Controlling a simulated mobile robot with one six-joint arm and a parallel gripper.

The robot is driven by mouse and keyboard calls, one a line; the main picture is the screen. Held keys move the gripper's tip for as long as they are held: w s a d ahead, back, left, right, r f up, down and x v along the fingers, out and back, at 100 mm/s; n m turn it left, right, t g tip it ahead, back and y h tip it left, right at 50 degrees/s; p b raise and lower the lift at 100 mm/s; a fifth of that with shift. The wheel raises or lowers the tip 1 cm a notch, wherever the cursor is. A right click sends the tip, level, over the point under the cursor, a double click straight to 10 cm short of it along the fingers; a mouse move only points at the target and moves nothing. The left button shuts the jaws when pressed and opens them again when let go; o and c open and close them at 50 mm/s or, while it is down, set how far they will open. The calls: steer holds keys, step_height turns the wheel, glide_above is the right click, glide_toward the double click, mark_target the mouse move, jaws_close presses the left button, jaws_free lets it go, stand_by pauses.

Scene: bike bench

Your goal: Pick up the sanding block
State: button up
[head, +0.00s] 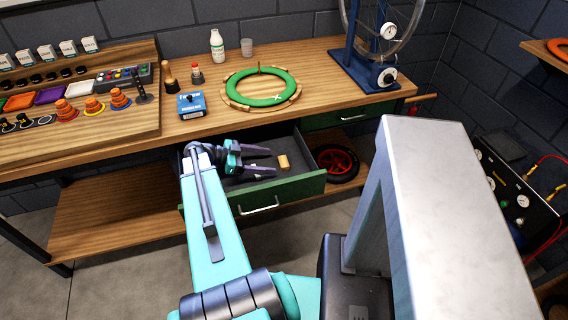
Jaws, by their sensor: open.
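A small tan block (283,162), which looks like the sanding block, lies in the open drawer (290,188) under the bench. It lies near the middle of the drawer, clear of the green front panel. My gripper (268,161) is over the drawer, just left of the block. Its dark jaws are open and point right, toward the block. Nothing shows between them. The exact height of the jaws above the drawer floor is hard to tell.
The drawer's green front and the bench edge (330,112) border the space around the jaws. On the bench stand a blue box (191,104), a green ring (260,88), a white bottle (217,46) and a blue wheel stand (366,70). A red-rimmed wheel (336,163) lies on the lower shelf.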

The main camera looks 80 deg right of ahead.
mark_target(282, 161)
steer(key=shift+s, duration=0.1)
steer(key=shift+s+d+f+p, duration=0.2)
steer(key=shift+s+d+p, duration=0.2)
steer(key=shift+s+p, duration=0.15)
steer(key=shift+p+x, duration=0.65)
steer(key=shift+x, duration=1.2)
steer(key=shift+f, duration=0.1)
steer(key=shift+w, duration=0.1)
steer(key=c, duration=1.1)
steer(key=shift+c, duration=0.2)
step_height(282, 161, up, 10)
steer(key=b, duration=0.2)
steer(key=shift+b, duration=0.3)
